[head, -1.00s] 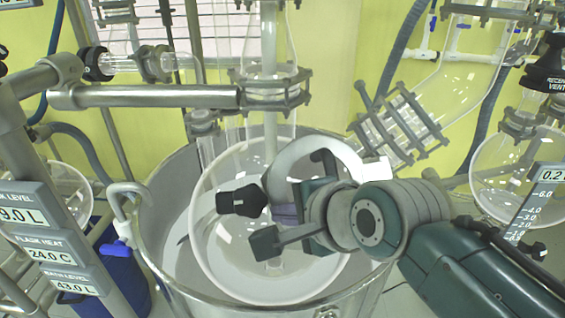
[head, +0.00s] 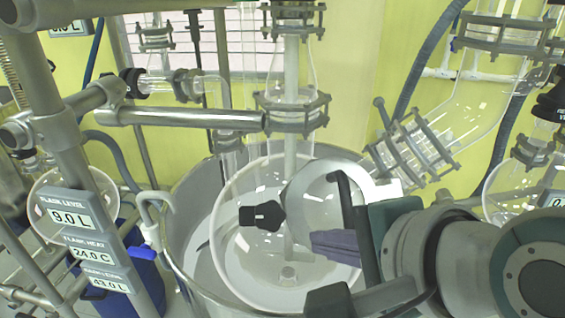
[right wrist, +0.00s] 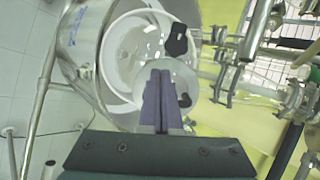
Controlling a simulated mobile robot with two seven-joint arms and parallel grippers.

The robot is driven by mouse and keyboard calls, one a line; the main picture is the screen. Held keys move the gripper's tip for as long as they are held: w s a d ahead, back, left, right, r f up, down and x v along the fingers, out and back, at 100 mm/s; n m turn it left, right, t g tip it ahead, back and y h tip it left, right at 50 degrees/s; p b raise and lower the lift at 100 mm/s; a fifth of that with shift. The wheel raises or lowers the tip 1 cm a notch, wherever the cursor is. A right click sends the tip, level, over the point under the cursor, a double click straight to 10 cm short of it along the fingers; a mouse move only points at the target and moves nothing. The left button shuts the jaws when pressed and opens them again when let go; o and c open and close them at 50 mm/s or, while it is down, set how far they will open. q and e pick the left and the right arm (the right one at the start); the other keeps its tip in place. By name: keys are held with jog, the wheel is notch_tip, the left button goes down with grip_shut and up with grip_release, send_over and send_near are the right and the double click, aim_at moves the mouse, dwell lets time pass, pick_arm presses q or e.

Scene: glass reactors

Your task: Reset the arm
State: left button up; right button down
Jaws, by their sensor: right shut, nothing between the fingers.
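My right gripper (head: 316,241) is in front of the glass flask (head: 235,245) in the head view. Its purple fingers are pressed together with nothing between them. The right wrist view also shows the shut fingers (right wrist: 159,75), pointing toward the flask area. A black valve handle (head: 262,215) is left of the fingertips, with a visible gap between them. My right arm comes in from the lower right and hides part of the flask and the vessel rim. My left gripper does not show.
The flask sits in a round metal bath (head: 190,190). A horizontal metal bar (head: 185,116) and clamped glass column (head: 290,120) stand behind. Display panels (head: 75,218) and a blue container (head: 140,280) are at left. Angled clamped glass pipe (head: 415,148) is behind my arm.

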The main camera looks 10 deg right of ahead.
jog(key=s+d+r+n+g+h+p, duration=0.1)
jog(key=s+d+n+g+p, duration=0.1)
jog(key=s+n, duration=0.3)
jog(key=s+d+r+n+g+h+p, duration=0.1)
jog(key=s+d+r+n+g+p, duration=0.1)
jog(key=s+n, duration=0.4)
jog(key=s+d+r+n+g+h+p, duration=0.1)
jog(key=s+d+r+n+p, duration=0.1)
jog(key=s+d+n, duration=0.3)
jog(key=s+n+p, duration=0.1)
jog(key=s, duration=0.2)
jog(key=shift+d+g+p, duration=0.35)
jog(key=shift+d+g, duration=0.05)
jog(key=c, duration=1.6)
grip_release()
